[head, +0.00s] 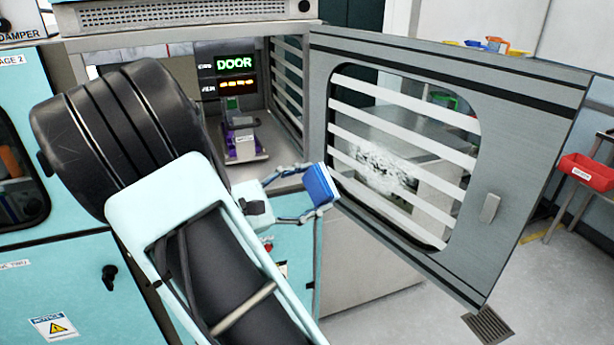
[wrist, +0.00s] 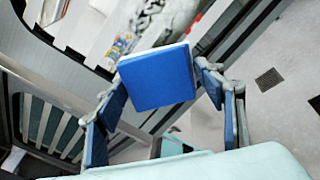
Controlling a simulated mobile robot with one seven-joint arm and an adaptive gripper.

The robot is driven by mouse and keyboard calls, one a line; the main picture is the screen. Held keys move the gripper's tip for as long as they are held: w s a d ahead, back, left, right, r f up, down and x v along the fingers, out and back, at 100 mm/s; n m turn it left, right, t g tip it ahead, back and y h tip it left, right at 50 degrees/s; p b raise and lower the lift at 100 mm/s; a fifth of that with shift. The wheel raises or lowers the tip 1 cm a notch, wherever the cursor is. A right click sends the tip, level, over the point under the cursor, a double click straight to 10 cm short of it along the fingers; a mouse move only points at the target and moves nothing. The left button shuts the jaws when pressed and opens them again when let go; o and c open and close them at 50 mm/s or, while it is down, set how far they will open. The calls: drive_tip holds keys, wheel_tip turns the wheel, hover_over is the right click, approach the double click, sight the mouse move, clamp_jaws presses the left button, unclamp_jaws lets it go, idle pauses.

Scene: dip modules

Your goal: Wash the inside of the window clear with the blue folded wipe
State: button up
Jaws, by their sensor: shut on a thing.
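My gripper (head: 308,194) is shut on the blue folded wipe (head: 321,186) and holds it in the air in front of the open door. In the wrist view the wipe (wrist: 158,78) sits at the fingertips, with a finger on each side. The window (head: 400,130) is a rounded pane in the grey door (head: 545,100), crossed by white slanted bars. A whitish, speckled smear (head: 385,168) covers the lower middle of the pane. The wipe is left of the smear and looks apart from the glass. The smear also shows at the top of the wrist view (wrist: 165,22).
The door handle (head: 489,208) sticks out at right. A red bin (head: 586,171) stands beyond the door. The floor below is clear.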

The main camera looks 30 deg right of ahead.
sight(323, 168)
drive_tip(key=r, duration=0.1)
drive_tip(key=w+r, duration=0.1)
drive_tip(key=r, duration=0.1)
drive_tip(key=shift+a+t+h, duration=0.1)
drive_tip(key=shift+t+h, duration=0.2)
drive_tip(key=shift+r, duration=0.2)
drive_tip(key=shift+w+d+b, duration=0.2)
drive_tip(key=shift+d+b, duration=0.5)
drive_tip(key=shift+d, duration=2.3)
drive_tip(key=shift+d, duration=0.9)
